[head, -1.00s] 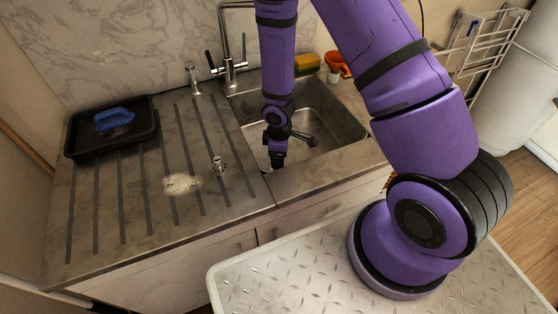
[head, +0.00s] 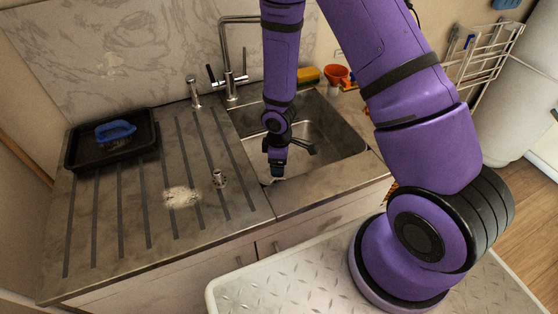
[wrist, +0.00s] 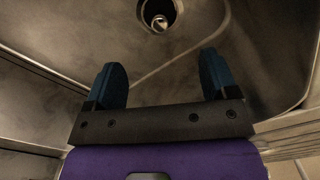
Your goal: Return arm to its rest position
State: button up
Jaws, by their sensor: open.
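My purple arm reaches from the right of the head view, and its forearm hangs down over the sink. My gripper (head: 277,172) is at the near left part of the sink basin (head: 325,150). In the wrist view my gripper (wrist: 162,85) has its two dark blue fingers spread wide, with nothing between them. The drain hole (wrist: 160,14) shows beyond the fingertips. How far the fingertips are from the basin floor is hard to tell.
A tall faucet (head: 223,60) stands behind the sink. A yellow-green sponge (head: 308,75) and an orange funnel-like item (head: 336,74) sit at the back right. A black tray (head: 85,155) holding a blue brush (head: 116,131) lies at the left. A wire rack (head: 478,55) is at the right.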

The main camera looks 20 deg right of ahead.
jog(key=d+r+m+t+h, duration=0.1)
jog(key=d+r+m+t, duration=0.15)
jog(key=r, duration=1.15)
jog(key=d+r+m+t, duration=0.1)
jog(key=d+r+m, duration=0.25)
jog(key=r, duration=1.15)
jog(key=s+d+r+m+t+y, duration=0.1)
jog(key=s+r+m, duration=0.5)
jog(key=s+r, duration=1.1)
jog(key=s, duration=0.4)
jog(key=shift+r+t, duration=0.25)
jog(key=shift+t, duration=0.1)
